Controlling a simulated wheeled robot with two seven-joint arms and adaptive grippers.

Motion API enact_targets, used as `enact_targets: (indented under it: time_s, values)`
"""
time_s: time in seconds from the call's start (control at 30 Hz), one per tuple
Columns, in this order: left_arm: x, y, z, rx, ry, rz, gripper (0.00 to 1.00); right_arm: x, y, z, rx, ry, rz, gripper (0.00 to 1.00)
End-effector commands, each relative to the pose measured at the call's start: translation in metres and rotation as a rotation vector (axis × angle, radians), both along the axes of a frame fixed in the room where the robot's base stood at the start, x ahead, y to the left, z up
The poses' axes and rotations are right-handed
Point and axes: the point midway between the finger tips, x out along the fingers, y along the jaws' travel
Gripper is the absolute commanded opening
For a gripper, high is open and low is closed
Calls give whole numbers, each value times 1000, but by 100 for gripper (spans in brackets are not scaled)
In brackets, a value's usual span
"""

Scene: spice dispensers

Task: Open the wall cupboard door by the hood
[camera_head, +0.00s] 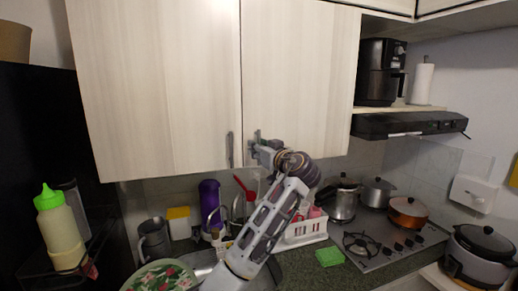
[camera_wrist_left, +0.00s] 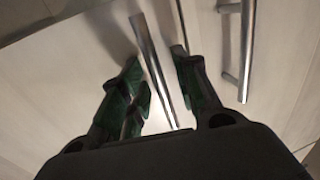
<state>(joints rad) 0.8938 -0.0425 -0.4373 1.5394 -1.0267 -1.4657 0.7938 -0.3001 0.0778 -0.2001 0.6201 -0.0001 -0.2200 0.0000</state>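The right wall cupboard door (camera_head: 300,75), beside the hood (camera_head: 410,123), is pale wood and looks shut, level with the left door (camera_head: 160,85). My left gripper (camera_head: 262,150) is at this door's lower left corner, over its handle (camera_head: 257,136), which it partly hides. In the left wrist view, my left gripper (camera_wrist_left: 165,95) is open, with a metal handle bar (camera_wrist_left: 152,55) running between its fingers. Whether a finger touches the bar is unclear. A second handle (camera_wrist_left: 246,50) stands to the right there, across the door seam. My right gripper is not in view.
The left door's handle (camera_head: 230,150) is close beside the gripper. Below are a dish rack (camera_head: 302,232), a purple bottle (camera_head: 210,203), pots (camera_head: 342,200) and a stove (camera_head: 385,243). A black air fryer (camera_head: 378,72) stands on an open shelf to the right.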

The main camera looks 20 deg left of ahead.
Motion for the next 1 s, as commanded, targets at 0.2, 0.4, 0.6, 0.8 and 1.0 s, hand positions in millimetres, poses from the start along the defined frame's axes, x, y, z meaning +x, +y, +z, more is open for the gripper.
enact_targets:
  time_s: [0.2,0.4,0.6,0.8,1.0]
  values:
    - [0,0,0,0,0,0,12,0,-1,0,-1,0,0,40]
    - [0,0,0,1,1,0,0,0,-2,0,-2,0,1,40]
    - [0,0,0,1,1,0,0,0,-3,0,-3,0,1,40]
    - [-2,-1,-1,0,0,0,0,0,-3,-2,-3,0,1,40]
    - [-8,-5,-2,-1,1,-1,0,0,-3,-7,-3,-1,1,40]
